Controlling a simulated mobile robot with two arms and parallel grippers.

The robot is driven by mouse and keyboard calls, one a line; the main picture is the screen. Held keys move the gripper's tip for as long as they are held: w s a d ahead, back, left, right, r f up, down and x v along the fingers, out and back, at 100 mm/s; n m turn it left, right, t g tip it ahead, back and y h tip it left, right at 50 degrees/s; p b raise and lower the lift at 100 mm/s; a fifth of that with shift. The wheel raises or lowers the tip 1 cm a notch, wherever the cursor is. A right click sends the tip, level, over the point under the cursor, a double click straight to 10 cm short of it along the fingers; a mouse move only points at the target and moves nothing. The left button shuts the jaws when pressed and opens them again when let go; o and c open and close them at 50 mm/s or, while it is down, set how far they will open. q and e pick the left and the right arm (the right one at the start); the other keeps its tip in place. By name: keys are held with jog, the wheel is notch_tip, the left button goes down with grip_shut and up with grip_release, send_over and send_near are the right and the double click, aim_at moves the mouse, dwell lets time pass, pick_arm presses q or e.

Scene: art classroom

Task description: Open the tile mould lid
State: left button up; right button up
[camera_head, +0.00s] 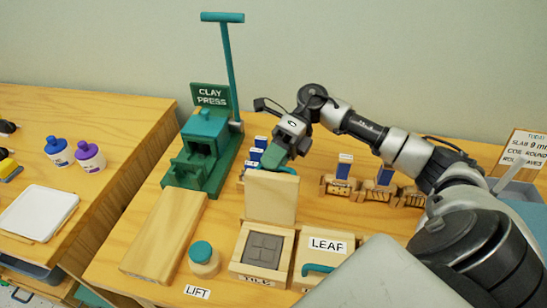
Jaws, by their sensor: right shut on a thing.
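The tile mould (245,267) is a light wooden box with a grey square recess divided into smaller squares, standing near the front of the table. Its wooden lid (271,200) stands about upright at the mould's back edge, so the recess is uncovered. My right gripper (275,160) is at the top of the lid, shut on the lid's teal handle (282,170). The fingertips and part of the handle are hard to tell apart. My left gripper is not in view.
The leaf mould (328,245), with a teal handle, stands close on the right. The green clay press (203,150) stands behind. Several small wooden blocks with blue-and-white tags stand behind my gripper.

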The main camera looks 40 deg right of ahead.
jog(key=shift+o, duration=0.9)
jog(key=shift+s+a+f, duration=0.15)
jog(key=shift+s+f, duration=0.05)
jog(key=shift+f, duration=0.15)
jog(key=b+v, duration=0.1)
jog(key=v, duration=1)
jog(key=shift+r, duration=0.2)
jog(key=shift+w+r, duration=0.1)
jog(key=shift+w, duration=0.05)
